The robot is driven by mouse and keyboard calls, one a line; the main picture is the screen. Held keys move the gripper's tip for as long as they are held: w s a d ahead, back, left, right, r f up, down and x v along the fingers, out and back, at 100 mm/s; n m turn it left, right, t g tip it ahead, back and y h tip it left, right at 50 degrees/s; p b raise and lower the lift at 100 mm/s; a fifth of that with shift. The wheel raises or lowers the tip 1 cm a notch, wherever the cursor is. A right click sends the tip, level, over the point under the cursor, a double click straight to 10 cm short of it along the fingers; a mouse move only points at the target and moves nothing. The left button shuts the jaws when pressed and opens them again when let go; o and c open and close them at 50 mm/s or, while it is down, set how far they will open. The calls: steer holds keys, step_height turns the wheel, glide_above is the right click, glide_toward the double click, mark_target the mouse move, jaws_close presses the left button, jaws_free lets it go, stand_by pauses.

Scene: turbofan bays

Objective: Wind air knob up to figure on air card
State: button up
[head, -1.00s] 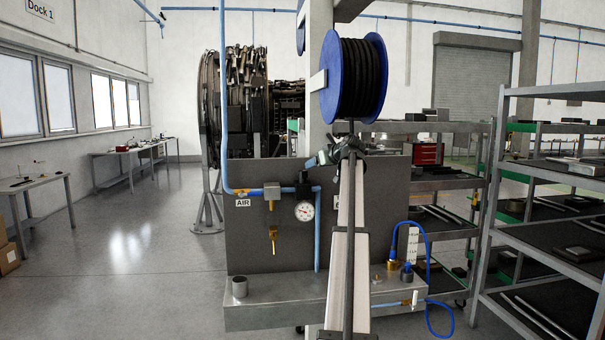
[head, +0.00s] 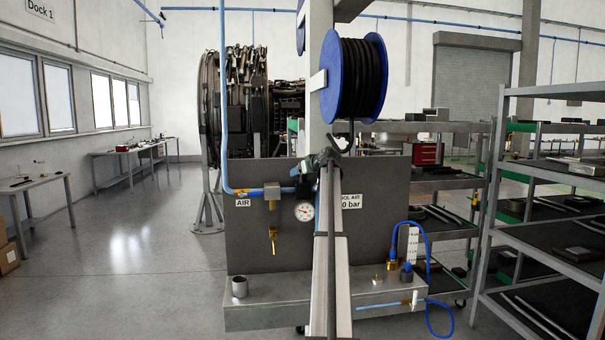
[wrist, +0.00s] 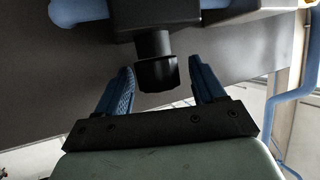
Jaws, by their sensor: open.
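The black air knob (wrist: 157,73) sits under a dark stem in the wrist view. My gripper (wrist: 162,64) is open, with one blue-padded finger on each side of the knob and visible gaps. In the head view my gripper (head: 310,170) is just above the black regulator body, and the knob cannot be made out there. The round white gauge (head: 304,211) hangs below the regulator; its reading is too small to tell. The air card (head: 350,202) is on the grey panel to the right, partly hidden by my arm; only "OOL AIR" and "0 bar" show.
A blue pipe (head: 222,110) runs down to the brass-fitted valve (head: 271,196) left of the gauge. An AIR label (head: 243,202) is beside it. A bench ledge (head: 270,318) with a cup, fittings and a blue hose is below. A hose reel (head: 356,78) hangs above.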

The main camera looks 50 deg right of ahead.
steer(key=c, duration=1)
steer(key=shift+o, duration=0.2)
steer(key=shift+a+m+h, duration=0.1)
steer(key=shift+m+h, duration=0.2)
steer(key=shift+h, duration=0.1)
steer(key=m+g+h, duration=0.2)
steer(key=shift+w+m, duration=0.1)
steer(key=shift+m, duration=0.2)
steer(key=m+g+h, duration=0.4)
steer(key=m+g, duration=0.1)
steer(key=m, duration=0.1)
steer(key=shift+g, duration=0.4)
steer(key=m+g+h, duration=0.1)
steer(key=m+g, duration=0.4)
steer(key=shift+w+g, duration=0.1)
steer(key=shift+g, duration=0.3)
steer(key=shift+m+g, duration=1.4)
steer(key=shift+g, duration=0.2)
steer(key=shift+y, duration=0.3)
